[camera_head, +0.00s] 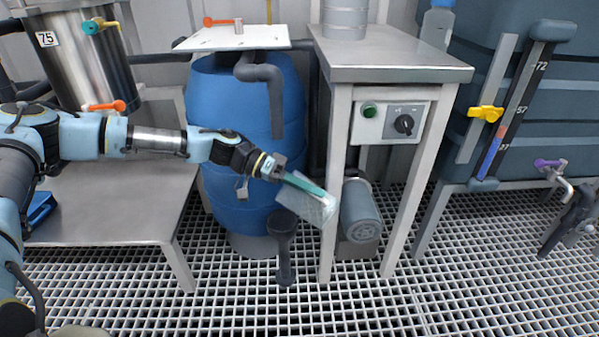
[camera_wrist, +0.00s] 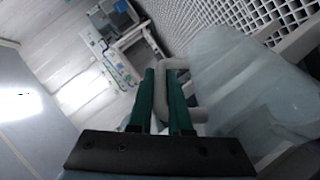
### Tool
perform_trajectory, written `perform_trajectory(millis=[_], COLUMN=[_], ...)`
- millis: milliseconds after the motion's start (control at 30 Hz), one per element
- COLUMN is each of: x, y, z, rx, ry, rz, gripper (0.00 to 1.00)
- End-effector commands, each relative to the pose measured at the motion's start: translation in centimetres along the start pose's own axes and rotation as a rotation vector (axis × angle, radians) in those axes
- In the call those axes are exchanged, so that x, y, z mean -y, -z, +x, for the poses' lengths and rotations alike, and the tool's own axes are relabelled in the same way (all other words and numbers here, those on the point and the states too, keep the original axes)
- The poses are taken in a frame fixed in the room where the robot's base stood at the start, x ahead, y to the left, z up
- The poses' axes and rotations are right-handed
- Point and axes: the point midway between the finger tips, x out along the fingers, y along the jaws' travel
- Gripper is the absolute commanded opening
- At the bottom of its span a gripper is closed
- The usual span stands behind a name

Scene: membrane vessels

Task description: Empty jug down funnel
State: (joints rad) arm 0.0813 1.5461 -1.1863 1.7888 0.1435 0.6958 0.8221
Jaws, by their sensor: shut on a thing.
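The translucent pale jug (camera_head: 312,207) is held in the air beside the blue drum, tilted on its side. My gripper (camera_head: 306,184) is shut on its handle. In the wrist view the green fingers of my gripper (camera_wrist: 162,100) close around the pale handle, and the jug's cloudy body (camera_wrist: 245,75) lies to the right. The dark grey funnel (camera_head: 282,222) stands below and slightly left of the jug, with a pipe running down to the floor grating. The jug's lower left part is close to the funnel. I cannot tell whether liquid is in the jug or flowing.
The blue drum (camera_head: 238,130) stands behind my arm. A steel table (camera_head: 395,70) with a switch box (camera_head: 390,122) is to the right, its front leg close to the jug. A grey motor (camera_head: 360,212) sits beneath. Grating floor (camera_head: 240,300) is open in front.

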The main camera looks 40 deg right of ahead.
Motion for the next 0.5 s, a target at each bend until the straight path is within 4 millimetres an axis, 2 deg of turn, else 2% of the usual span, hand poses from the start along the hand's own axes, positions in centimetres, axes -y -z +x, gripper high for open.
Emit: perform_trajectory(millis=[33, 100, 300, 500], x=[-1.0, -1.3, -1.3, -1.4], y=[0.6, 0.7, 0.5, 0.6], z=[0.3, 0.9, 2.2, 2.3], rx=[0.031, 0.062, 0.114, 0.181], ry=[0.037, 0.087, 0.172, 0.270], rz=[0.008, 0.018, 0.029, 0.049], gripper=[0.00, 0.00, 0.00, 0.00])
